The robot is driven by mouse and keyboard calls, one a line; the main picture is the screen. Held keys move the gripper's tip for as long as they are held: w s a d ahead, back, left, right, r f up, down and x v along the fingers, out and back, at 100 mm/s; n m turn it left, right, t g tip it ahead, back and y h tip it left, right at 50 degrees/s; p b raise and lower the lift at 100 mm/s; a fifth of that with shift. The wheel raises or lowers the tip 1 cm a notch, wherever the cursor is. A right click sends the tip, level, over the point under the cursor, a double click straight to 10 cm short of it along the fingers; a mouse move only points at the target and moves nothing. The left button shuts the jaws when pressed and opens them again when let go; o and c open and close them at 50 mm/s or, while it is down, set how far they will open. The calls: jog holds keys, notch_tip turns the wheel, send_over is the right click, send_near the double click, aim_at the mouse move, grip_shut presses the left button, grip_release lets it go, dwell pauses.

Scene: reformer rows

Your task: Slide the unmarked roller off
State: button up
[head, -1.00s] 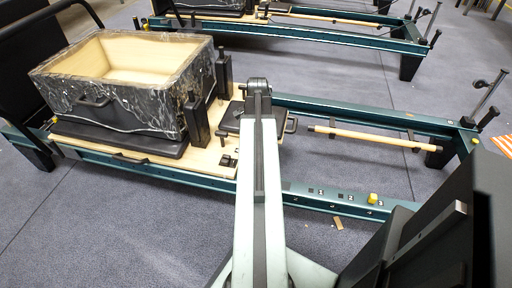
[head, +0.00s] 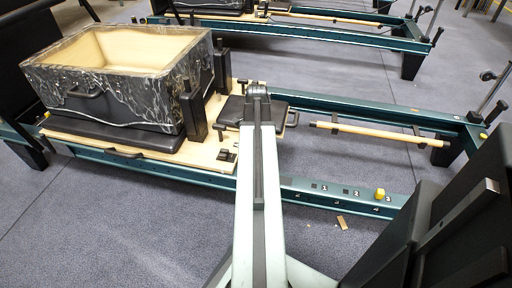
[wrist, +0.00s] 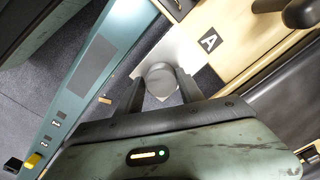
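A grey round piece (wrist: 161,76), which looks like a roller seen end-on, sits on a pale plate in the wrist view. I see no letter on its face. My gripper (wrist: 159,84) has its two dark fingers apart, one on either side of this piece. I cannot tell whether they touch it. A black tile with a white letter A (wrist: 209,41) is on the wooden carriage edge to its right. In the head view my arm covers the spot, so the roller and fingertips are hidden there.
The teal reformer rail (head: 335,193) carries small marked tiles and a yellow knob (head: 380,194). A black marbled box (head: 130,95) stands on the carriage at left. A wooden bar (head: 380,134) spans the frame at right. Open grey floor lies in front.

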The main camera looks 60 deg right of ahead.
jog(key=c, duration=0.5)
grip_shut()
jog(key=shift+w+r+p, duration=0.2)
jog(key=shift+r+p, duration=2.35)
